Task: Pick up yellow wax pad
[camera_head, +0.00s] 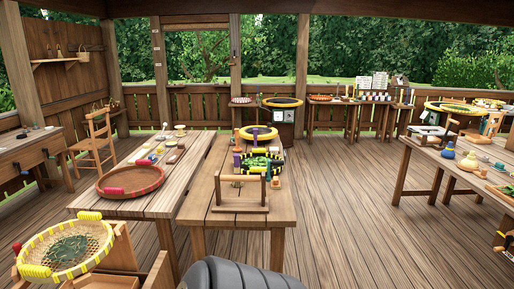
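Several small coloured pieces lie in a row on the left wooden table (190,178), beyond a red-rimmed round tray (130,180). One small yellowish piece (160,150) among them may be the yellow wax pad, but it is too small to be sure. Neither of my grippers is in view. A dark grey rounded part at the bottom centre is mine.
A middle table (235,215) holds a wooden frame (240,193) and yellow-rimmed round pans (258,132). A yellow-rimmed woven basket (65,248) stands at the lower left. A chair (93,140) is behind the left table. The right floor is clear up to the right table.

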